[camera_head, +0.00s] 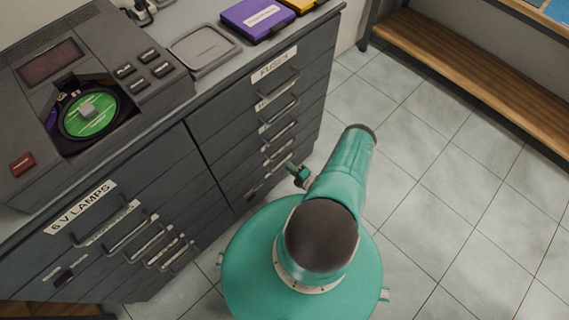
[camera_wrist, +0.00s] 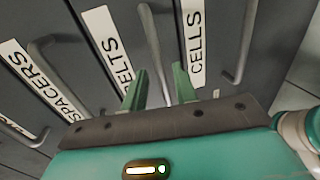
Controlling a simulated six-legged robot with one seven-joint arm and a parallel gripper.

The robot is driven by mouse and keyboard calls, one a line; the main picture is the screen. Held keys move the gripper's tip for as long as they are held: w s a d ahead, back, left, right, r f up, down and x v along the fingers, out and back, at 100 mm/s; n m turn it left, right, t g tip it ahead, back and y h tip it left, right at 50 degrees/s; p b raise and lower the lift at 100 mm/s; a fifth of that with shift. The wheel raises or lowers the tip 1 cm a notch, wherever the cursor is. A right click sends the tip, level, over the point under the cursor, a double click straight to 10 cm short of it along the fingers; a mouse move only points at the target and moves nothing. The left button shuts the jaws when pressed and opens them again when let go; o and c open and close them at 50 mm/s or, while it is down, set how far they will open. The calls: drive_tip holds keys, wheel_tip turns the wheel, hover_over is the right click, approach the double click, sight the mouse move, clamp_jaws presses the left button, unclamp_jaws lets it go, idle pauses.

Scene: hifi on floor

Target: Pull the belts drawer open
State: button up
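The belts drawer shows in the wrist view by its white label (camera_wrist: 108,45), which reads "ELTS" with its first letter hidden by a finger. Its grey bar handle (camera_wrist: 152,40) runs beside the label. My gripper (camera_wrist: 159,72) is open, with one green finger on each side of this handle; I cannot tell if either finger touches it. The drawer front looks flush with its neighbours. In the head view my gripper (camera_head: 294,170) is at the lower part of the right drawer stack, and the belts label cannot be read there.
The spacers label (camera_wrist: 40,80) and cells label (camera_wrist: 193,42) flank the belts drawer, each with its own handle. The fuses drawer (camera_head: 274,66) tops this stack. A left stack has a 6 V lamps label (camera_head: 80,208). Tiled floor (camera_head: 450,160) is clear to the right, below a wooden bench (camera_head: 470,60).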

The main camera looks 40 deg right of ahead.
drive_tip(key=shift+x, duration=1.9)
drive_tip(key=shift+c, duration=0.2)
clamp_jaws()
drive_tip(key=f+v, duration=0.2)
drive_tip(key=v, duration=1.1)
drive_tip(key=s+a+f+v, duration=0.1)
drive_tip(key=f+v, duration=0.2)
drive_tip(key=v, duration=0.9)
drive_tip(key=shift+s+d, duration=0.45)
drive_tip(key=shift+o, duration=0.2)
unclamp_jaws()
